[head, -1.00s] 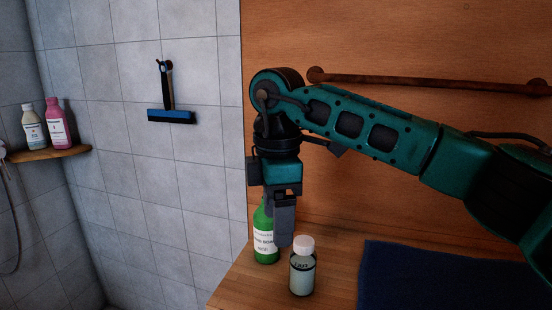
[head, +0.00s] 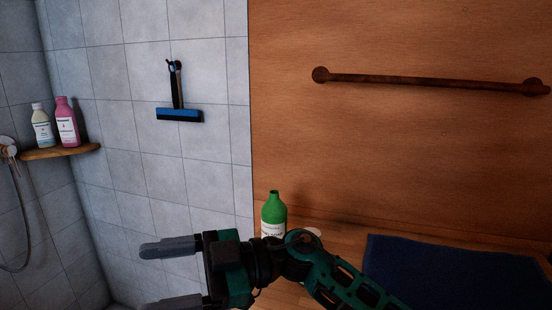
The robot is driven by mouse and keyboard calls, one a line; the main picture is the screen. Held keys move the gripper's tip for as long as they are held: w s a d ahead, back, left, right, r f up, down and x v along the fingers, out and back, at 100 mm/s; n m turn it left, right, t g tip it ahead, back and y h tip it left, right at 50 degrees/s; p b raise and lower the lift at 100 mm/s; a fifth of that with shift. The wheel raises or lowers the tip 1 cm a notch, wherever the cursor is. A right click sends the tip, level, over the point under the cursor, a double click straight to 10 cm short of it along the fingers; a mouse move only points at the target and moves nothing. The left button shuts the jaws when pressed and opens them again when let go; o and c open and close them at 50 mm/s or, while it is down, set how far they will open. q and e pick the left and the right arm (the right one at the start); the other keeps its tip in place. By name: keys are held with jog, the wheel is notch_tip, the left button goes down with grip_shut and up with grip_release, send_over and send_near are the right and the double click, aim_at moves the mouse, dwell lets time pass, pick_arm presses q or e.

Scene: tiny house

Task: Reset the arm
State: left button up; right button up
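My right arm comes in from the lower right, folded low across the front of the view. My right gripper (head: 145,277) points left, its two grey fingers spread wide apart with nothing between them. It is in front of the tiled wall, left of the wooden counter. A green bottle (head: 273,212) stands upright on the counter behind the arm, which hides its lower part. Only a pale bit of the small white-capped bottle (head: 315,231) shows above the arm. My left gripper is not in view.
A dark blue towel (head: 450,270) lies on the counter at right. A rusty bar (head: 430,83) is on the wooden wall. A blue squeegee (head: 179,114) hangs on the tiles. A corner shelf (head: 60,152) at left holds a white and a pink bottle.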

jog(key=w+d+f+m+t+h, duration=0.2)
jog(key=w+d+f+m+t, duration=0.2)
jog(key=d+f+m+t, duration=0.5)
jog(key=w+d+f+m+t+h, duration=0.2)
jog(key=w+d+m+t, duration=0.3)
jog(key=m+t, duration=0.8)
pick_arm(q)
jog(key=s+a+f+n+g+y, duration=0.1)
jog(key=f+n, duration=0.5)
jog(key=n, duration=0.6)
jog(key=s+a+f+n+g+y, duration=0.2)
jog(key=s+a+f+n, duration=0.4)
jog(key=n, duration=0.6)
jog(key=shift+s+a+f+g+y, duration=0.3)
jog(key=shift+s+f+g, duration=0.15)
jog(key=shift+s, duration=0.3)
pick_arm(e)
jog(key=s+d+f+g+h, duration=0.2)
jog(key=s+d+f+h, duration=0.4)
jog(key=f, duration=0.6)
jog(key=s+d+f+m+g+h, duration=0.1)
jog(key=s+d+f+h, duration=0.4)
jog(key=s+d+f, duration=0.5)
jog(key=shift+s+d+f+m+g+h, duration=0.3)
jog(key=shift+d+f+g+h, duration=0.1)
jog(key=shift+d+f+g, duration=0.6)
jog(key=shift+r, duration=0.15)
